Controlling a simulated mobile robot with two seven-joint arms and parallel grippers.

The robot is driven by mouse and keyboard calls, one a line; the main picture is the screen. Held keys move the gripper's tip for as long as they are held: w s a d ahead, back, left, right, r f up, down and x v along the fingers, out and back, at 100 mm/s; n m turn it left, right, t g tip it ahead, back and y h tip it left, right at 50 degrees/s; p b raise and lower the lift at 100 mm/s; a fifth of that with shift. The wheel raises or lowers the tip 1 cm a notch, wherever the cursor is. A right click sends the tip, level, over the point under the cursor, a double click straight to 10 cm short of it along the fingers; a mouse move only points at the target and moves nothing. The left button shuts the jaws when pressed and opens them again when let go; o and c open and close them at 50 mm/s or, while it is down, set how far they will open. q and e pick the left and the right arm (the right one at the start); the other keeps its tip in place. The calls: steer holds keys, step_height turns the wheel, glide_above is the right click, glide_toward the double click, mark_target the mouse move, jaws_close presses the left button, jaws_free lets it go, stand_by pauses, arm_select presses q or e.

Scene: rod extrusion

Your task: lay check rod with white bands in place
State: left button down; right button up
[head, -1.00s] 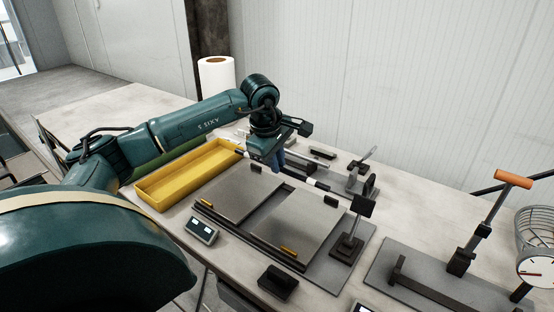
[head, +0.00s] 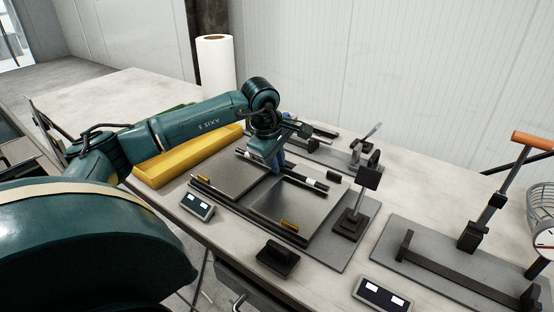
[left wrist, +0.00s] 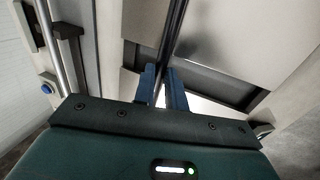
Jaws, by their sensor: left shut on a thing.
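The dark check rod (head: 295,177) is held crosswise in my left gripper (head: 276,168). A white band (head: 310,182) shows on the rod to the right of the gripper. The rod is over the back part of two grey plates (head: 298,207); I cannot tell whether it touches them. In the left wrist view, the blue fingers (left wrist: 162,92) are closed around the dark rod (left wrist: 174,35), which runs away from them. The fingers hide the rod's middle. My right gripper is not in view.
A yellow tray (head: 188,160) lies left of the plates. A dark upright stand (head: 357,205) is at their right. A small display box (head: 198,206) and a black block (head: 279,256) are in front. A lever fixture (head: 365,150) stands behind, and an orange-handled press (head: 490,205) far right.

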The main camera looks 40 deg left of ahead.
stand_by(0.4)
arm_select(q)
steer(key=c, duration=1.4)
jaws_free()
steer(key=shift+o, duration=0.2)
steer(key=v, duration=1.3)
